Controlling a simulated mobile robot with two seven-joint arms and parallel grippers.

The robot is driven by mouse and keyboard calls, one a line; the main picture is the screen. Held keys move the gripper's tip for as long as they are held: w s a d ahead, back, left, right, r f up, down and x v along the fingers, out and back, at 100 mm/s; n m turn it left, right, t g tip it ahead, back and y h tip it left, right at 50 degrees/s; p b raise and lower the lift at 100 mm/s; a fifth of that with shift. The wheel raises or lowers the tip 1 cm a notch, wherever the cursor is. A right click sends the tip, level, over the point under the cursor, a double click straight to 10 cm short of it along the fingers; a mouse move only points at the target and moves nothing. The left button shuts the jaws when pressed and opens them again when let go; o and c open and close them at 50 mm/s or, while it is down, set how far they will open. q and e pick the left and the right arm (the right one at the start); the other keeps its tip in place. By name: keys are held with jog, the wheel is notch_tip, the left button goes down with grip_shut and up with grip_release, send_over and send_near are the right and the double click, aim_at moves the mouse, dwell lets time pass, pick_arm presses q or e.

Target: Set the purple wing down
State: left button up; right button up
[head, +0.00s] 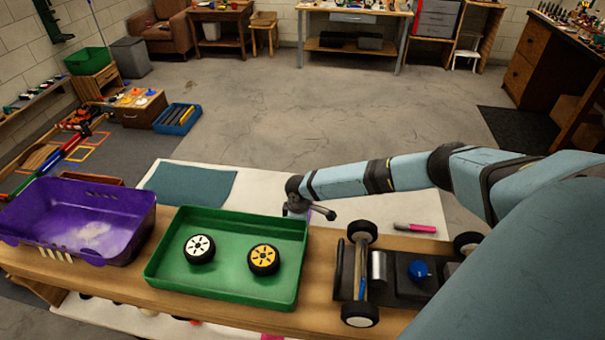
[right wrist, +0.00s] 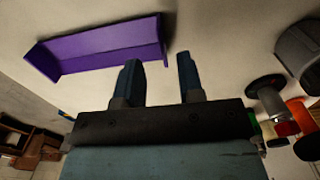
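The purple wing (right wrist: 100,50) shows in the right wrist view, on a pale surface past the fingertips and mostly to their left. Its near end lies close to the left finger; I cannot tell if they touch. My right gripper (right wrist: 160,78) is open, with a clear gap and nothing visible between its fingers. In the head view my right gripper (head: 298,210) points down just behind the green tray's right back corner, with a small purple patch under it. The wing is otherwise hidden there. My left gripper is not in view.
The green tray (head: 170,275) holds a white-hubbed wheel (head: 200,249) and a yellow-hubbed wheel (head: 263,259). A purple bin (head: 130,235) stands left, the car chassis (head: 405,275) right. A pink marker (head: 414,227) and teal mat (head: 190,187) lie behind.

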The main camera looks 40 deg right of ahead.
jog(key=shift+a+f, duration=0.2)
jog(key=shift+f, duration=1.75)
grip_shut()
jog(key=shift+r, duration=0.15)
notch_tip(320, 180, up, 20)
jog(key=shift+b, duration=0.4)
